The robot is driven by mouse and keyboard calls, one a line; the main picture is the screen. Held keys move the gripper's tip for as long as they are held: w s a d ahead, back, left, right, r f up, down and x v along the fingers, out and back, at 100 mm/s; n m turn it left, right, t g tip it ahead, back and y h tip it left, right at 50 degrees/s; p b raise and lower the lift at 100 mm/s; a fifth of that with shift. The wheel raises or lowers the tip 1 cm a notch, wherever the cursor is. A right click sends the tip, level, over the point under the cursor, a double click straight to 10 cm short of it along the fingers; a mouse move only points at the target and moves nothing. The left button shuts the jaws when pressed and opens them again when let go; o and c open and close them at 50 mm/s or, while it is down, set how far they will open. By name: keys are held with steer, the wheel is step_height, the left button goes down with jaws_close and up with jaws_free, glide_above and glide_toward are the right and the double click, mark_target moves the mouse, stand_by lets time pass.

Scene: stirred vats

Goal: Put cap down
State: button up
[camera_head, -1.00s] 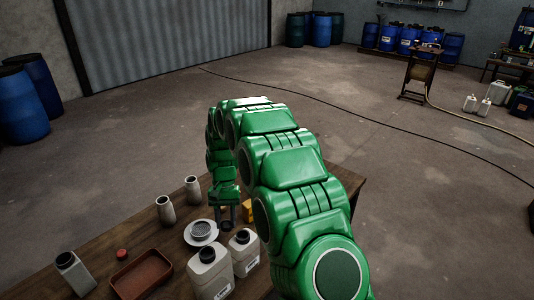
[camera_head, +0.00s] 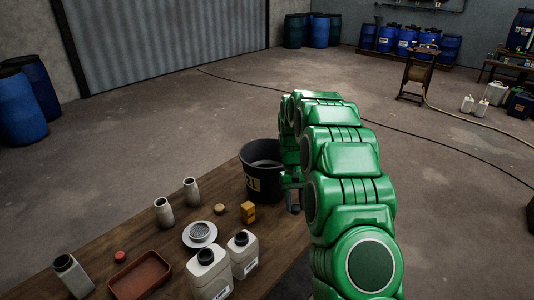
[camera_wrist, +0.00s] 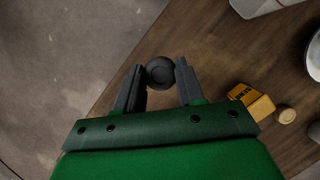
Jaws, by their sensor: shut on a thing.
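My gripper (camera_wrist: 160,84) is shut on a small dark round cap (camera_wrist: 160,73), held between its two fingertips in the wrist view. In the head view my gripper (camera_head: 292,203) is just right of a black bucket, over the right part of the brown wooden table (camera_head: 150,222). In the wrist view bare table (camera_wrist: 215,50) lies to the right of the cap, and the table's edge runs near it. How high the cap is above the wood is hard to tell.
Two white jugs (camera_head: 209,272) (camera_head: 243,252) are at the front, with a brown tray (camera_head: 140,275) further left.

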steer(key=w+r+n+t+h, duration=0.1)
steer(key=w+r+n, duration=0.2)
steer(key=w+n, duration=0.1)
steer(key=w+r+n+t+h, duration=0.1)
steer(key=w+r+n, duration=0.2)
steer(key=w+n, duration=0.2)
steer(key=w+r+n+t+h, duration=0.1)
steer(key=w+r+n, duration=0.2)
steer(key=w, duration=0.5)
steer(key=shift+w+r+n+h, duration=0.15)
steer(key=shift+r+n+h, duration=0.25)
steer(key=shift+n, duration=0.4)
steer(key=shift+w+a+f+n+t, duration=0.65)
steer(key=shift+w+f+n, duration=0.7)
steer(key=shift+f, duration=2.2)
steer(key=shift+w+a+f+n+t, duration=0.35)
steer(key=shift+w+a+f+n, duration=0.75)
steer(key=shift+f, duration=2.45)
steer(key=shift+w+a+f+n+t, duration=0.55)
steer(key=shift+w+f+n, duration=0.95)
steer(key=shift+f, duration=2.05)
steer(key=shift+f, duration=0.1)
steer(key=o, duration=1.1)
steer(key=shift+c, duration=0.2)
steer(key=v, duration=1.2)
